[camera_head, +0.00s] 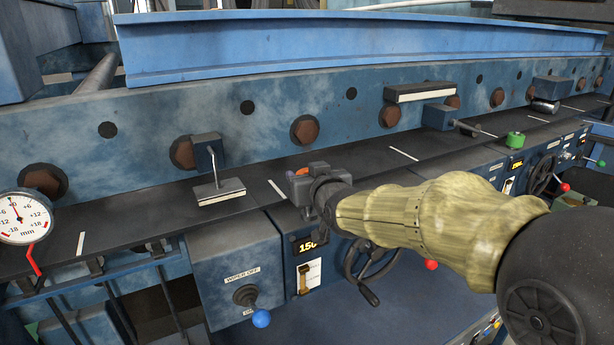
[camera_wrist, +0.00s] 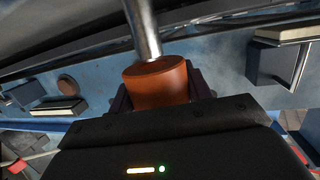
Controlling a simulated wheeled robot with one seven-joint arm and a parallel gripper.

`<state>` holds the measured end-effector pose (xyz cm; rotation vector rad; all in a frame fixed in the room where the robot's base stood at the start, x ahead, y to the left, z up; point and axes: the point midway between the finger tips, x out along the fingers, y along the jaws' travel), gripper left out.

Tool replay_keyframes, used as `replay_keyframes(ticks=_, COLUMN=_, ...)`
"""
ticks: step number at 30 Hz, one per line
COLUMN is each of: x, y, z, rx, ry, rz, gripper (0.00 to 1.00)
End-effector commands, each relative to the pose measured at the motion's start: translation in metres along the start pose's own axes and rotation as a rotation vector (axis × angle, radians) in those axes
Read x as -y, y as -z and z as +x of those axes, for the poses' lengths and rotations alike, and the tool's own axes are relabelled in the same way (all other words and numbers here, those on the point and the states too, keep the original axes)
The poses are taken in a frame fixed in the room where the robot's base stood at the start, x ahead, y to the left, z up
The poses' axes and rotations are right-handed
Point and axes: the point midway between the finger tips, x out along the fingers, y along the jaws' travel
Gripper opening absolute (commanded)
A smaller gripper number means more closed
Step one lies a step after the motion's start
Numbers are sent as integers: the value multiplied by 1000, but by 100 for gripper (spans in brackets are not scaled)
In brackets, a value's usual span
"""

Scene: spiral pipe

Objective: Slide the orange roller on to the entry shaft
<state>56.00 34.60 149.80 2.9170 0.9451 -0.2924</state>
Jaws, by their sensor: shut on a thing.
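The orange roller (camera_wrist: 157,87) is a short hollow cylinder between the jaws of my gripper (camera_wrist: 160,98) in the wrist view. My gripper is shut on it. A bare metal shaft (camera_wrist: 144,28) comes in from the top of that view, and its lower end overlaps the roller's open mouth. I cannot tell how far, if at all, the shaft is inside the roller. In the head view my gripper (camera_head: 304,182) is at the front edge of the dark ledge, with a small bit of the orange roller (camera_head: 302,171) showing. I cannot make out the shaft in the head view.
A blue wall with brown bolt heads (camera_head: 305,130) runs behind the dark ledge (camera_head: 150,205). A bracket with a thin rod and plate (camera_head: 217,191) stands left of my gripper. A dial (camera_head: 22,217) is far left. A handwheel (camera_head: 372,262) and blue-knobbed lever (camera_head: 261,318) are below.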

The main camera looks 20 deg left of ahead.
Motion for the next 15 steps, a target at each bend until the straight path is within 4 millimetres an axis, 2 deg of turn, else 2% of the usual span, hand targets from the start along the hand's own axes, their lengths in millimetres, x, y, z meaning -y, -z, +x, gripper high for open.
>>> replay_keyframes(ticks=15, x=2, y=-9, z=2, rx=-2, ry=2, rz=0, gripper=16)
